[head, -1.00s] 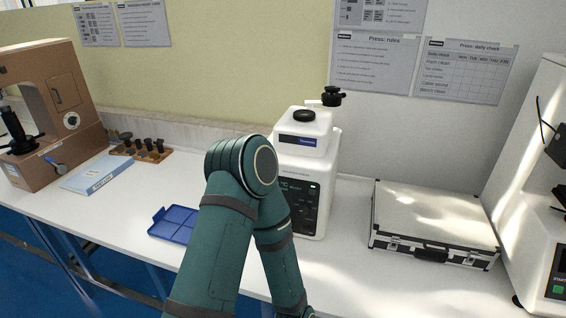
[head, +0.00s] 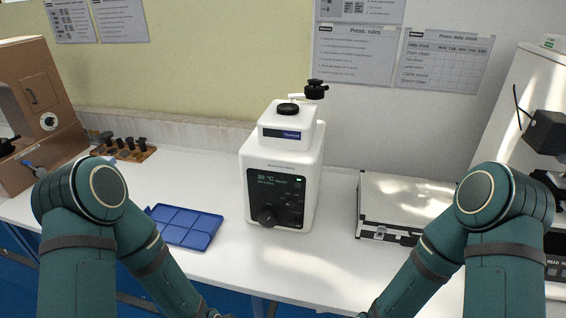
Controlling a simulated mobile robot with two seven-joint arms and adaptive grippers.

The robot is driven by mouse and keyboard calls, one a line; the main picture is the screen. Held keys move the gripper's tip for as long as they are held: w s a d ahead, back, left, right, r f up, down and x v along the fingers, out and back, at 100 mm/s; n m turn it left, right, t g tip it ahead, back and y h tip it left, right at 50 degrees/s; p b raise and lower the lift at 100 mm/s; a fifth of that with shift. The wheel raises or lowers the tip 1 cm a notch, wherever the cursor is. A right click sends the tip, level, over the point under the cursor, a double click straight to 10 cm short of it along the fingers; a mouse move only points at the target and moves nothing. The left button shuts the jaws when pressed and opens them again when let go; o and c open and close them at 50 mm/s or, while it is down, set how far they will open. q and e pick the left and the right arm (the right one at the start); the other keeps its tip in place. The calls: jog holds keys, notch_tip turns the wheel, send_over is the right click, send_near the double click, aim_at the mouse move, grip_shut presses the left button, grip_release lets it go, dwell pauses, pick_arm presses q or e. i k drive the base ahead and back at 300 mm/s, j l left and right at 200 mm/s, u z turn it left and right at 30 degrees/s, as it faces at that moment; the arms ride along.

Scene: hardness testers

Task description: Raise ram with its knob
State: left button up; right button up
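A white press-like machine (head: 281,155) stands upright on the bench in the middle of the head view. Its dark front panel has a lit display (head: 275,181) that appears to read 30 °C, with a round black knob (head: 266,217) low on the panel. A black cap (head: 288,109) sits on its top, and a black knob-like part (head: 316,90) sticks up on an arm behind the top. I cannot make out a ram. Both my arms show in the foreground, one each side of the machine, but both grippers are out of view below.
A blue compartment tray (head: 182,226) lies left of the machine. A silver case (head: 398,205) is at its right, partly behind my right arm. A brown tester (head: 35,110) and a rack of dark pieces (head: 125,148) are at left. Another tester (head: 548,135) stands at far right.

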aim_at(266, 218)
jog(key=j+z, duration=0.15)
jog(key=z, duration=0.25)
jog(key=j+z, duration=0.15)
jog(key=z, duration=0.3)
jog(key=j+z, duration=0.2)
jog(key=z, duration=0.2)
jog(key=k+j+z, duration=0.3)
jog(key=j, duration=0.15)
jog(key=k+j+z, duration=0.1)
jog(key=j+z, duration=0.15)
jog(key=j, duration=0.15)
jog(key=k+j, duration=0.25)
jog(key=j, duration=0.2)
jog(key=k+j+z, duration=0.1)
jog(key=k+j, duration=0.15)
jog(key=j, duration=0.15)
jog(key=i+j, duration=0.15)
jog(key=j, duration=0.2)
jog(key=i+j, duration=0.1)
jog(key=j, duration=0.2)
